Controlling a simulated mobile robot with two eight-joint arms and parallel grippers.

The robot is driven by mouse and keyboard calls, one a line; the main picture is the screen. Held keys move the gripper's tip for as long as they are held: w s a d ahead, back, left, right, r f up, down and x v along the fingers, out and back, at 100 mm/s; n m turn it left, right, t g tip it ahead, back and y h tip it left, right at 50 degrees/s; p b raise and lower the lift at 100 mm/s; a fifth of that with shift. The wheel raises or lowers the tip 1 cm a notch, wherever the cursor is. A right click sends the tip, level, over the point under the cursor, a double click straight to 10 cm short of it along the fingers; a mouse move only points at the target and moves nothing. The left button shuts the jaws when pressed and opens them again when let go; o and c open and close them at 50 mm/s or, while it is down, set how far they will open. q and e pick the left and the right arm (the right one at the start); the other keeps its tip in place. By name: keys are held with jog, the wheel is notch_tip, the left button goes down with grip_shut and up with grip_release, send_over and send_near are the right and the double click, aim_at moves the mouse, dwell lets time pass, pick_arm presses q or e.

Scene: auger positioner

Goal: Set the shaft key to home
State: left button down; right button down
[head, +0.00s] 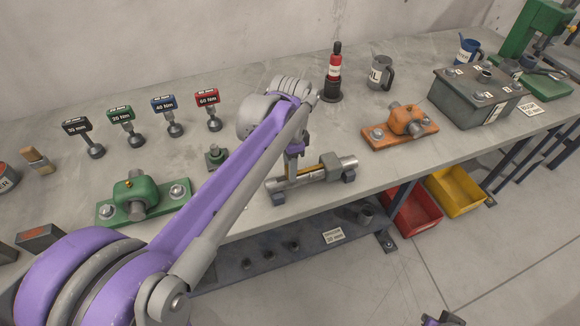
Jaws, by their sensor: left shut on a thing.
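A grey metal shaft (346,163) lies across dark support blocks near the front edge of the bench. A narrow brass-yellow strip, which looks like the shaft key (311,171), shows along its top. My left gripper (292,170) points down onto the left part of the shaft, at the strip's left end. It is shut on what appears to be the key; its fingertips are small and the grip is partly hidden. A small purple and dark part of mine, perhaps the right gripper (442,321), shows at the bottom edge; its jaws cannot be made out.
A green bearing block (146,197) stands left and an orange one (405,122) right of the shaft. Several labelled torque tools stand behind my left arm. Red (411,208) and yellow (456,191) bins sit below the bench.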

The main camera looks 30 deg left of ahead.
aim_at(306, 172)
dwell(0.8)
pick_arm(q)
jog(key=w+d, duration=0.3)
jog(key=shift+w, duration=0.3)
jog(key=shift+s, duration=0.1)
jog(key=c, duration=1.1)
grip_release()
jog(key=o, duration=0.5)
jog(key=shift+d, duration=0.1)
jog(key=shift+c, duration=0.2)
